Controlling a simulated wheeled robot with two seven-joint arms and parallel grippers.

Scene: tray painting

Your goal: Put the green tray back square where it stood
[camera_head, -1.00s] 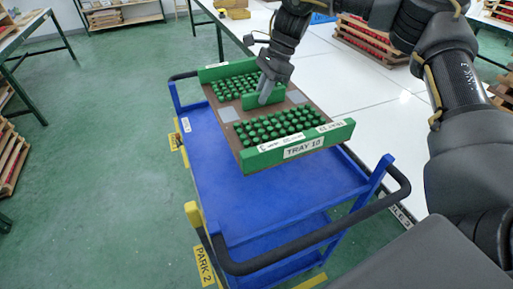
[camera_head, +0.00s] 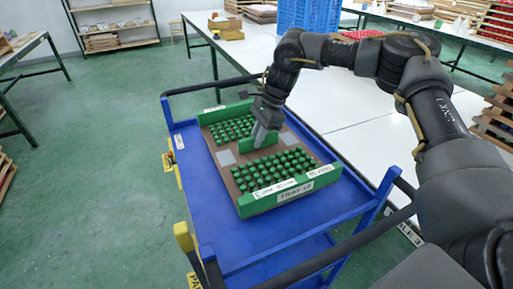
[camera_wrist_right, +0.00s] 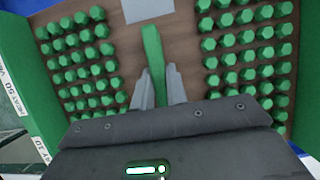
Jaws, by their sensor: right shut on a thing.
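The green tray (camera_head: 290,191) has a brown base, green end walls and rows of green knobs. My right gripper (camera_head: 262,136) is shut on the tray's upright green middle handle (camera_head: 246,143). In the right wrist view the gripper (camera_wrist_right: 160,90) has a finger on each side of the handle (camera_wrist_right: 153,50). The tray's label reads TRAY 10. My left gripper is not in view.
The blue cart (camera_head: 212,207) has bare deck left of and in front of the tray, and dark handle bars at both ends. A white table (camera_head: 345,130) stands close along its right side. A blue crate (camera_head: 308,14) stands on the table. Green floor is open at left.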

